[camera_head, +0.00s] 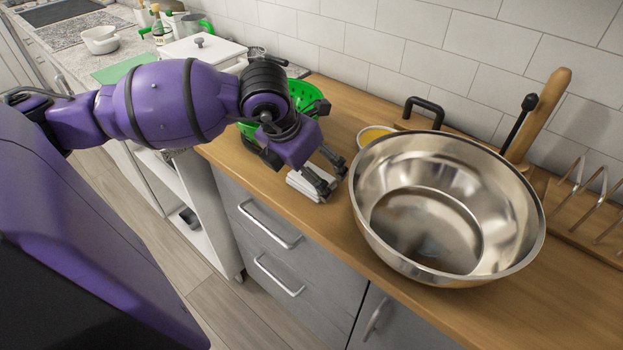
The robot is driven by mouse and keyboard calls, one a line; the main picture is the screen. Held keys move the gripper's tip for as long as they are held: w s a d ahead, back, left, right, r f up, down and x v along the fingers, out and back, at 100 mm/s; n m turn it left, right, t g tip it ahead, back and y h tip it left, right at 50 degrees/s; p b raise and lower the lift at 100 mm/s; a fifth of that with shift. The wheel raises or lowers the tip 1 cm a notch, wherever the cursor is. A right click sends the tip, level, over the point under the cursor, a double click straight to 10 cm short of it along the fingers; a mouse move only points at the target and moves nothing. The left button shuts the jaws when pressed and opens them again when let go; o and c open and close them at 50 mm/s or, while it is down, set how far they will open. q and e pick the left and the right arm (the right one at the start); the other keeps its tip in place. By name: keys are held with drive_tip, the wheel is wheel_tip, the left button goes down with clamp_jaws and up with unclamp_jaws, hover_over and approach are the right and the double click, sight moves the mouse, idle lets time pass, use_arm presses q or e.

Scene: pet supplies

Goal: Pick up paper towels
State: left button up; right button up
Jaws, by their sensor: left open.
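A small stack of white paper towels (303,187) lies on the wooden counter near its front edge. My left gripper (331,174) is open and reaches down right over the stack. Its fingers hide part of the towels, and I cannot tell whether they touch them. The gripper looks empty. My right gripper is not in view.
A large steel bowl (502,212) stands close to the right of the gripper, with a small yellow-filled bowl (371,135) behind. A green basket (305,93) is behind my wrist. A wooden rack (590,226) stands far right. Drawers (290,260) lie below the counter edge.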

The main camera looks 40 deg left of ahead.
use_arm(q)
drive_tip(key=shift+x, duration=0.85)
drive_tip(key=shift+c, duration=0.5)
drive_tip(key=c, duration=0.9)
drive_tip(key=shift+c, duration=0.2)
drive_tip(key=shift+r, duration=0.1)
